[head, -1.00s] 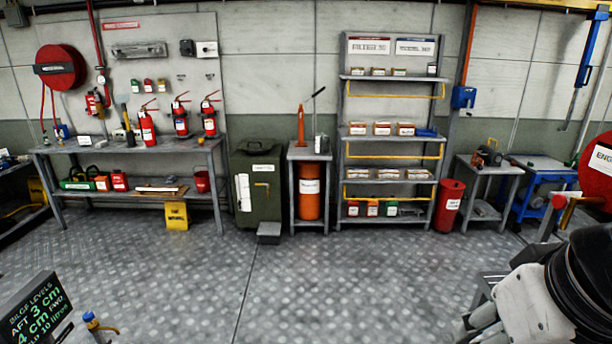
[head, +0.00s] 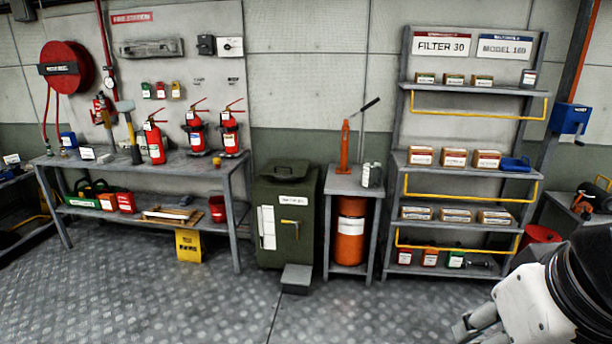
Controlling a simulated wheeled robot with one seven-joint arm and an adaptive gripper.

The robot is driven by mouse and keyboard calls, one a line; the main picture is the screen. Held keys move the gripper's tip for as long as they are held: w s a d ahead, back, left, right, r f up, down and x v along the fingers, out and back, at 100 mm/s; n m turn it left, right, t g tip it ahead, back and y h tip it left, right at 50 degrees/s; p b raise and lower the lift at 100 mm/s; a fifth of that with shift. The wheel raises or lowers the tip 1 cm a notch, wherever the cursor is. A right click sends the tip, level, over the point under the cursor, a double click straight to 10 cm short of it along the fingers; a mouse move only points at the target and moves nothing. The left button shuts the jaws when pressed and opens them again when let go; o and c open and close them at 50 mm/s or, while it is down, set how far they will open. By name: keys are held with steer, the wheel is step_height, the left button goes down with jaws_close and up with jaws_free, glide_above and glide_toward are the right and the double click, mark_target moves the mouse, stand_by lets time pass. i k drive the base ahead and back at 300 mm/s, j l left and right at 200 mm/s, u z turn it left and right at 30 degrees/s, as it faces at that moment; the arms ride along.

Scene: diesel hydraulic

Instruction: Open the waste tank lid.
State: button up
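A dark green waste tank (head: 270,252) stands on the floor between the workbench and the small stand. Its lid (head: 290,171), with a handle on top, looks shut. A label too small to read, a white sheet and a yellow lever are on its front. A grey pedal-like block (head: 296,278) sits on the floor at its foot. My arm shows at the lower right, well apart from the tank. What looks like part of my gripper (head: 466,328) is at the bottom edge; its fingertips cannot be made out.
A workbench (head: 200,172) with red extinguishers is left of the tank. A yellow floor sign (head: 189,245) stands before it. A stand (head: 348,184) over an orange cylinder (head: 350,232) is close on the right. A shelf rack (head: 470,90) stands further right. The front floor is clear.

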mark_target(277, 167)
steer(key=i+z, duration=0.1)
steer(key=i, duration=0.85)
steer(key=i+j, duration=0.2)
steer(key=i, duration=0.8)
steer(key=i+l+u, duration=0.15)
steer(key=i, duration=0.4)
steer(key=i+l+u, duration=0.2)
steer(key=i, duration=0.35)
steer(key=i+l+u, duration=0.15)
steer(key=i+l, duration=0.15)
steer(key=i, duration=0.2)
